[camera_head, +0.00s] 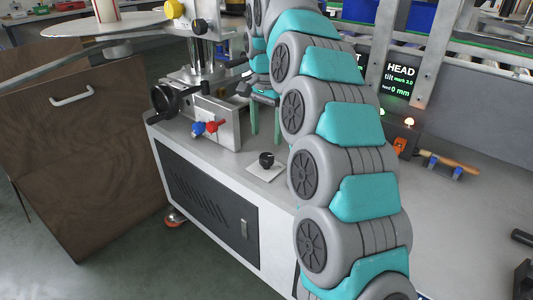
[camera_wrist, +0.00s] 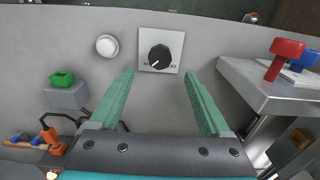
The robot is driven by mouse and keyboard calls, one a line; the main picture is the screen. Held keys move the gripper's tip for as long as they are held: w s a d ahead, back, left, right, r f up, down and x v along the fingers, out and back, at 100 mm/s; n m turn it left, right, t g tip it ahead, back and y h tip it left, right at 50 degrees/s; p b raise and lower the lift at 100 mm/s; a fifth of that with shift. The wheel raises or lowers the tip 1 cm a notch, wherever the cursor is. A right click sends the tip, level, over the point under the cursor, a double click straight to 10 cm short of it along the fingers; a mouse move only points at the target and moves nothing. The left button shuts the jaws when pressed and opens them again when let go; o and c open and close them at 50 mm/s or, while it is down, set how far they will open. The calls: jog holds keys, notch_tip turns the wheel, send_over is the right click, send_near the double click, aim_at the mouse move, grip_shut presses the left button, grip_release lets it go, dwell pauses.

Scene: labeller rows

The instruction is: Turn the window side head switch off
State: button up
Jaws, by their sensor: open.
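An orange switch (camera_head: 400,145) sits below a lit lamp (camera_head: 409,121), under a screen (camera_head: 398,80) reading HEAD. In the wrist view an orange switch (camera_wrist: 50,135) shows at the lower left, and a green switch (camera_wrist: 62,79) sits on a grey box. I cannot tell which is the window side one. A black rotary knob (camera_wrist: 159,57) on a white plate is ahead of my gripper (camera_wrist: 160,75), between its spread fingers in the picture; the head view shows it too (camera_head: 266,160). My gripper is open and empty, above the machine's top, beside the knob.
A white round button (camera_wrist: 107,45) is left of the knob. A metal block with red (camera_head: 214,126) and blue (camera_head: 197,128) handles stands nearby. A wooden-handled tool (camera_head: 455,163) lies on the right. A brown cabinet (camera_head: 80,140) stands left. My arm hides part of the top.

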aim_at(266, 156)
jog(key=shift+f, duration=3.85)
grip_shut()
